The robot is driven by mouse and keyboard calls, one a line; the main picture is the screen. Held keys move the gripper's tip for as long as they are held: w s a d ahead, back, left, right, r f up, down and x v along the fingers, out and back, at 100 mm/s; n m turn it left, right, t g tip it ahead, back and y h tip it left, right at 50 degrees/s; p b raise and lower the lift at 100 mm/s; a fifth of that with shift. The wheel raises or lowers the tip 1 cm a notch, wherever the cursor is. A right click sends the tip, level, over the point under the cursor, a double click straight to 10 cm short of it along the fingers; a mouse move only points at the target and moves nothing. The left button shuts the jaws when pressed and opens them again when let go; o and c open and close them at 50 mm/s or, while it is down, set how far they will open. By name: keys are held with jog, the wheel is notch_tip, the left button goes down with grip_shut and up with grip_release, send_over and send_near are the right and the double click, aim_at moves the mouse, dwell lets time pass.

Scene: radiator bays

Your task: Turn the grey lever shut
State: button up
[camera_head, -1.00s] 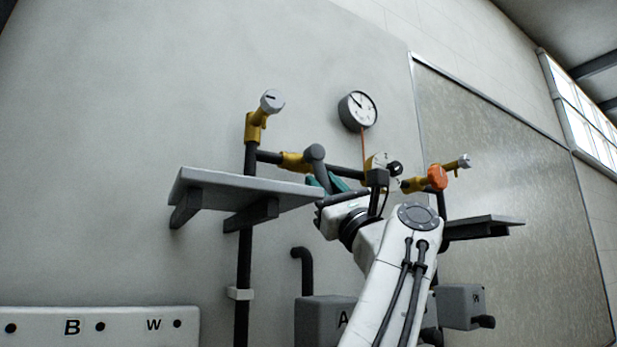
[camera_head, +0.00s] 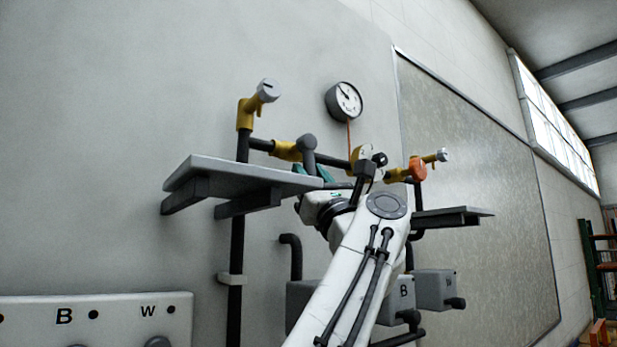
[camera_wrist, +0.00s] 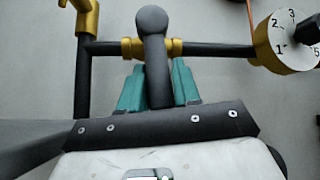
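The grey lever (camera_wrist: 153,62) has a rounded top and a thick shaft, and sits in front of a yellow valve body (camera_wrist: 130,47) on a dark horizontal pipe. In the head view, the lever (camera_head: 308,145) shows just above the right end of a shelf. My gripper (camera_wrist: 159,86) has teal fingers, one on each side of the lever's shaft. Whether they touch it or stand slightly apart is unclear. The shaft's lower end is hidden behind my dark palm plate. In the head view my gripper (camera_head: 322,175) is partly hidden by the shelf and my arm.
A grey shelf (camera_head: 215,169) juts out left of my gripper. A numbered dial valve (camera_wrist: 284,42) with a black knob is at right. A white-knobbed yellow valve (camera_head: 252,105) is upper left.

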jog(key=o, duration=0.3)
jog(key=b+v, duration=0.4)
jog(key=v, duration=0.6)
jog(key=shift+s+d+f, duration=0.2)
jog(key=shift+f, duration=0.1)
